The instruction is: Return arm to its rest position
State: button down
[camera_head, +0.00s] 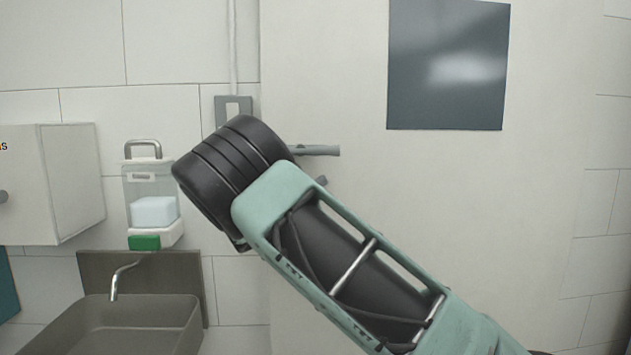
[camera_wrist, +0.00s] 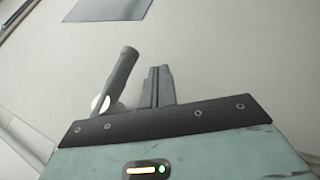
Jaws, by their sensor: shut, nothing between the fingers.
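My arm (camera_head: 345,262) reaches up from the lower right in the head view, its black rounded joint in front of the wall and door. My gripper (camera_wrist: 158,72) shows in the wrist view, its two grey fingers together with nothing between them. It is hidden in the head view. A grey door handle (camera_wrist: 124,70) stands just left of the fingers in the wrist view, with a small gap seen between them. The handle also shows in the head view (camera_head: 318,150), just right of the black joint.
A pale door with a dark window panel (camera_head: 449,65) fills the middle and right. A soap dispenser (camera_head: 153,200) hangs on the tiled wall above a grey sink (camera_head: 130,320). A white cabinet (camera_head: 70,180) is at far left. The space before the door's right side looks clear.

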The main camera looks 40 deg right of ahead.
jog(key=b+v, duration=0.1)
jog(key=v, duration=0.8)
jog(key=shift+w+r+b, duration=0.2)
jog(key=shift+r+b, duration=0.1)
jog(key=shift+r, duration=0.05)
jog(key=shift+a+f, duration=0.1)
